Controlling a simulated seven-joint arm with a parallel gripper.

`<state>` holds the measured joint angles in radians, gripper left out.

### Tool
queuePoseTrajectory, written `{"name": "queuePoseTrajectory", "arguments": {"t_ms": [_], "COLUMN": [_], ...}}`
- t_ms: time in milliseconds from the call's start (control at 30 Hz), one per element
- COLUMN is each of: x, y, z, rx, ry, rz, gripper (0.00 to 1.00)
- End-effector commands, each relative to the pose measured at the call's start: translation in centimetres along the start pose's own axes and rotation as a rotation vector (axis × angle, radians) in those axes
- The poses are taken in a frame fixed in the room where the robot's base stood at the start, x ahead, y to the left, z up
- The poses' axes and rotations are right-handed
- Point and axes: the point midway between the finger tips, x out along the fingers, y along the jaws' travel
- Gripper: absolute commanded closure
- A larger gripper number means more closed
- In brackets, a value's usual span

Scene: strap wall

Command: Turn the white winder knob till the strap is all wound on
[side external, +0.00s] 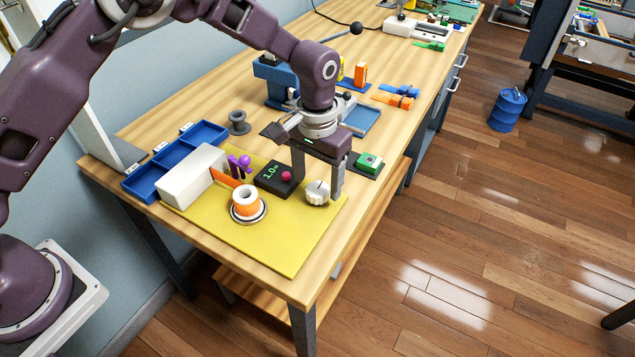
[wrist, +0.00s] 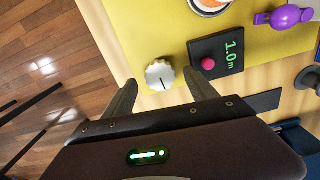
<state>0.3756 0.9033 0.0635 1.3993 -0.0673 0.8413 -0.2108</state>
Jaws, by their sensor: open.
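The white ribbed winder knob (side external: 317,192) stands at the right side of the yellow mat (side external: 285,245). In the wrist view the knob (wrist: 160,74) has a dark line across its top. My gripper (side external: 319,187) points down at the knob, open and empty. In the wrist view its fingers (wrist: 161,80) are spread to either side, with the knob between and slightly beyond the tips. An orange strap (side external: 224,179) runs from a white box (side external: 193,178) to a spool (side external: 246,203) with orange winding around its white core. A black display (side external: 270,174) reads 1.0 m.
A pink-red button (side external: 287,176) sits on the display beside my gripper. Purple pieces (side external: 240,163) stand near the white box. A blue tray (side external: 172,162) lies at the left, and a green-topped block (side external: 370,161) is right of my gripper. The front of the mat is clear.

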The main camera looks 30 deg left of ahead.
Motion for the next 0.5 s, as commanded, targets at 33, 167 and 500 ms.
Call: {"name": "queuePoseTrajectory", "arguments": {"t_ms": [33,167,500], "x": [-1.2,-3.8,-5.4], "y": [0.0,0.0,0.0], "z": [-0.1,-0.1,0.0], "rx": [0.000,0.000,0.000], "ry": [0.006,0.004,0.000], "rz": [0.001,0.001,0.000], "gripper": [0.33,0.33,0.33]}}
